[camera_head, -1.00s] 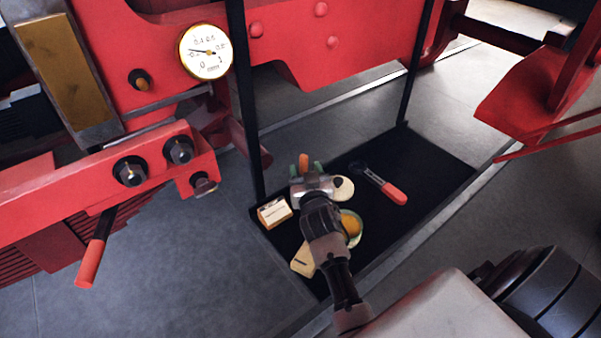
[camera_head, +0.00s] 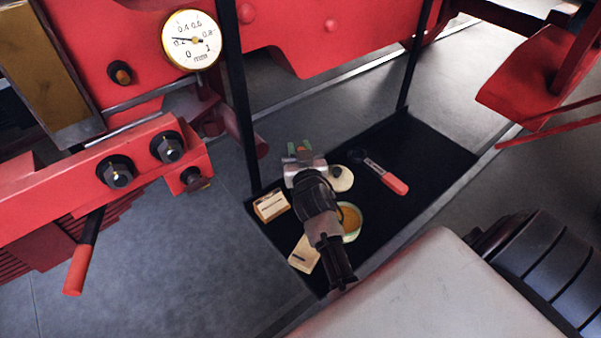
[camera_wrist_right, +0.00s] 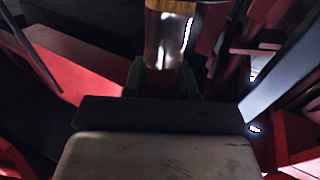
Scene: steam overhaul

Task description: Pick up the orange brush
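My right gripper (camera_head: 301,150) is above the far left part of the black mat, seen from behind in the head view. Its green fingertips have a small bit of orange between them. In the right wrist view the fingers (camera_wrist_right: 164,82) sit on both sides of the red-orange handle of the orange brush (camera_wrist_right: 164,80). The brush's shiny metal collar (camera_wrist_right: 167,42) and a tan-brown end (camera_wrist_right: 170,5) stick out beyond the fingers. The gripper looks shut on the handle. My left gripper is not in view.
The black mat (camera_head: 430,150) also holds a red-handled tool (camera_head: 385,178), a round pale dish (camera_head: 341,180), a bowl with amber contents (camera_head: 350,222), a small box (camera_head: 271,206) and a pale card (camera_head: 304,254). Thin black posts (camera_head: 238,110) and red machinery (camera_head: 330,30) stand around it.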

